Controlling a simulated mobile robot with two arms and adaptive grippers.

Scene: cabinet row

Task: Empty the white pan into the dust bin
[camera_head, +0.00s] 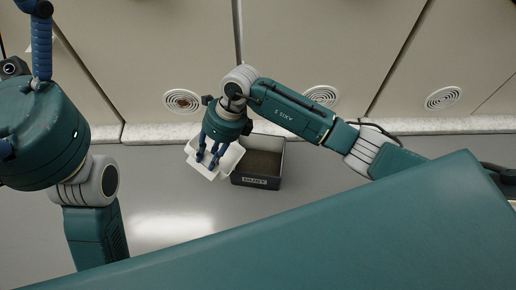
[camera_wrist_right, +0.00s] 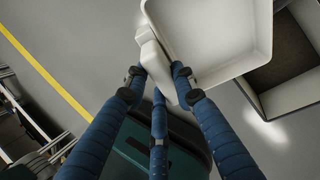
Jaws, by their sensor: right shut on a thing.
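The white pan (camera_head: 199,169) is beside the left side of the dust bin in the head view, its near corner partly behind my fingers. My right gripper (camera_head: 208,158) is shut on the pan's handle. In the right wrist view, the pan (camera_wrist_right: 215,40) shows a pale inside with nothing visible in the part in frame. The dark grey dust bin (camera_head: 258,182) stands on the floor with a label on its front; its edge also shows in the right wrist view (camera_wrist_right: 292,92). My left gripper (camera_head: 40,55) is close to the head camera, partly cut off; its opening is unclear.
Beige cabinet fronts (camera_head: 170,50) with round vents stand behind the bin, above a pale speckled plinth (camera_head: 440,125). Grey floor (camera_head: 170,215) is clear left of the bin. A yellow floor line (camera_wrist_right: 45,70) shows in the right wrist view.

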